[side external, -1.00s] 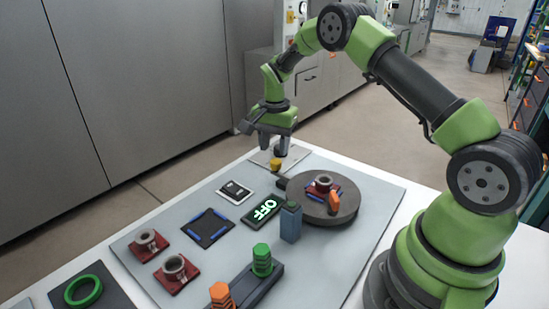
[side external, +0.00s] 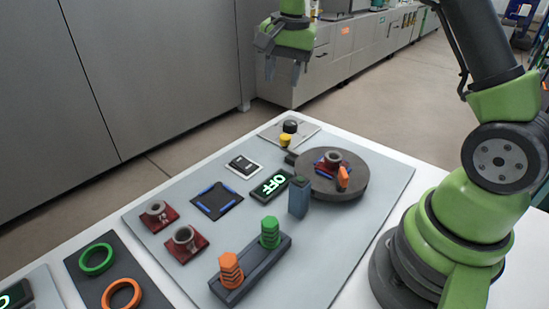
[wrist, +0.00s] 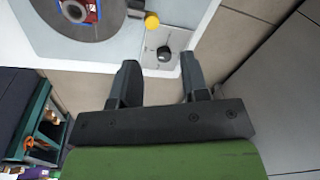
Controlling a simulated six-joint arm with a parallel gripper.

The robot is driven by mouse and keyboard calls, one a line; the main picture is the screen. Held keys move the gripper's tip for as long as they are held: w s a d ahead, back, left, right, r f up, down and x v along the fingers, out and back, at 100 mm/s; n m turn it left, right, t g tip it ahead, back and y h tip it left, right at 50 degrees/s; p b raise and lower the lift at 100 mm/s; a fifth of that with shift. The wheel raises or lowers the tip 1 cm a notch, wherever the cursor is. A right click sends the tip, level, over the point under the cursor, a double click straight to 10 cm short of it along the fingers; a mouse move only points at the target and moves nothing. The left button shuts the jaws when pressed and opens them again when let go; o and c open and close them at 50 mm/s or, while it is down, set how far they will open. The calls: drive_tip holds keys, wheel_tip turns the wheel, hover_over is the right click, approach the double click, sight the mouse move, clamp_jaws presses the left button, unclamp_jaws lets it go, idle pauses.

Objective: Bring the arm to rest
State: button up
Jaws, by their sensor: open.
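My gripper (side external: 283,72) is open and empty, raised in the air beyond the far edge of the table. In the wrist view my gripper (wrist: 158,82) shows its two fingers spread apart with nothing between them. Below it, on the table's far corner, is a light plate with a black knob (side external: 290,126) and a yellow button (side external: 285,140). The black knob (wrist: 164,53) and the yellow button (wrist: 152,21) also show in the wrist view, beyond the fingers and apart from them.
A dark turntable (side external: 352,184) carries a red-and-blue part and an orange piece. A sign (side external: 271,186) reads OFF. Two red blocks with grey rings (side external: 186,237), a green nut stack (side external: 270,233), an orange one (side external: 231,270) and two flat rings (side external: 97,258) lie nearer. Air around my gripper is clear.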

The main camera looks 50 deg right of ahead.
drive_tip(key=s+a+r+n+t, duration=0.1)
drive_tip(key=s+a+r+n, duration=0.1)
drive_tip(key=s+a+r, duration=0.3)
drive_tip(key=s+a+r+n+t+y, duration=0.1)
drive_tip(key=s+a+r+n+t, duration=0.1)
drive_tip(key=s, duration=0.6)
drive_tip(key=s+a+r+n+t+y, duration=0.1)
drive_tip(key=s+a+r+n+t, duration=0.1)
drive_tip(key=s, duration=0.7)
drive_tip(key=a+n, duration=0.1)
drive_tip(key=n, duration=0.1)
drive_tip(key=shift+s+a+n+t, duration=0.25)
drive_tip(key=shift+a+n+t, duration=0.05)
drive_tip(key=shift+n, duration=0.1)
drive_tip(key=shift+r, duration=0.1)
idle(0.8)
